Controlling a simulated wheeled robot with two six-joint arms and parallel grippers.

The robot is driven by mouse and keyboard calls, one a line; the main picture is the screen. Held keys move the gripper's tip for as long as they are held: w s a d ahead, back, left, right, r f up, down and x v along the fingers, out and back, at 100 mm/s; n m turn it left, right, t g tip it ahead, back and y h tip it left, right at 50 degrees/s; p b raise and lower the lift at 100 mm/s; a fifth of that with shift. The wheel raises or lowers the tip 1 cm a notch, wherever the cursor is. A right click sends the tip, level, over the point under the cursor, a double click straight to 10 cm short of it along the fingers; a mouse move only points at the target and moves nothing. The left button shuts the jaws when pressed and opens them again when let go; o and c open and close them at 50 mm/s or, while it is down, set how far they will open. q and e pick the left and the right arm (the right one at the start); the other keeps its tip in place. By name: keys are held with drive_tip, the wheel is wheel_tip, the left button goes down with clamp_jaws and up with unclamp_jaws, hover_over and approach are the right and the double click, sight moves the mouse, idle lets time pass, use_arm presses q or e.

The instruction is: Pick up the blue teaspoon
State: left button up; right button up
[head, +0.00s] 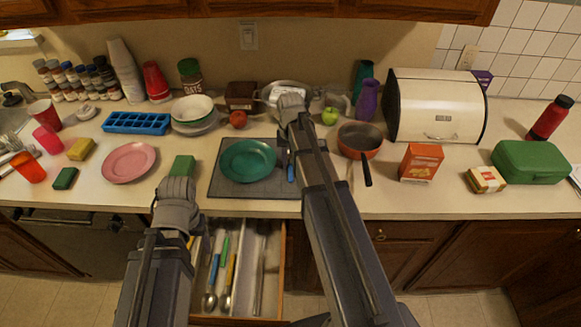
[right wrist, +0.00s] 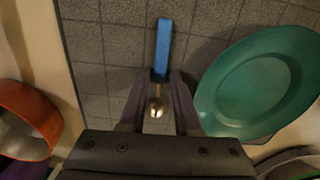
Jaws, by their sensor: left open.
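The blue teaspoon lies on the dark grey mat (head: 230,190). Its blue handle (right wrist: 163,45) and metal bowl (right wrist: 156,106) show in the right wrist view; in the head view only part of its handle (head: 291,173) shows beside my right arm. My right gripper (right wrist: 157,98) is open above the teaspoon, with the bowl end seen between its fingers and no clear contact. In the head view my right gripper (head: 284,160) is mostly hidden by its arm. My left gripper (head: 170,218) is open near the counter's front edge, its fingertips largely hidden.
A teal plate (head: 248,160) sits on the mat left of the teaspoon in the head view. An orange-brown pan (head: 360,138) stands to the right, its handle pointing forward. An open drawer (head: 268,270) with utensils juts out below the counter. A green sponge (head: 182,166) is near my left wrist.

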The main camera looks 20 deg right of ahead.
clamp_jaws()
idle(0.4)
